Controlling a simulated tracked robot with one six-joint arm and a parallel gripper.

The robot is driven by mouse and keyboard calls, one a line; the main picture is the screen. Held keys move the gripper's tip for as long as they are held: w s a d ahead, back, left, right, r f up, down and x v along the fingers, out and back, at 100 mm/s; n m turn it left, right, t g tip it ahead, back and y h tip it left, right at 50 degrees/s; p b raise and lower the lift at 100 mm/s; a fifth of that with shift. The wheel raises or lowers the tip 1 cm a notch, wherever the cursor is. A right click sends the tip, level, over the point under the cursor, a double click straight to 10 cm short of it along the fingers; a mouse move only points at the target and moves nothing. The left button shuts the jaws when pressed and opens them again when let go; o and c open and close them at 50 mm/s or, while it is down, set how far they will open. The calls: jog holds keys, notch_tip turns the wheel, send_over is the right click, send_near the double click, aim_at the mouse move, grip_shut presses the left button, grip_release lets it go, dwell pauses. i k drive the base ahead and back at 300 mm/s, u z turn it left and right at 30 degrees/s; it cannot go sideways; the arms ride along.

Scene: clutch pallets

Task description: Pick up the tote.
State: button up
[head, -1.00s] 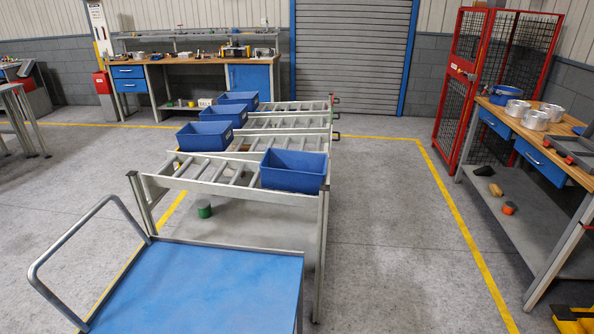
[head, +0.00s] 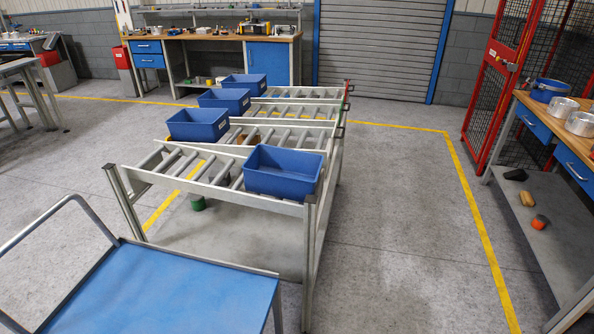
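Several blue open totes sit on a grey roller rack (head: 206,193) in the head view. The nearest tote (head: 282,180) is at the right end of the front roller lane and looks empty. Another tote (head: 197,130) is at the left end of a lane behind it. A third tote (head: 224,105) and one more tote (head: 243,90) stand farther back on the left side. My gripper is not in view.
A cart with a blue deck (head: 185,290) and a tube handle stands in front of the rack. A workbench with bowls (head: 562,104) is on the right, beside a red mesh cage (head: 500,75). Grey floor right of the rack (head: 400,220) is clear.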

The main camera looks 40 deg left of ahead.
aim_at(283, 173)
jog(key=i, duration=2.6)
jog(key=u, duration=3)
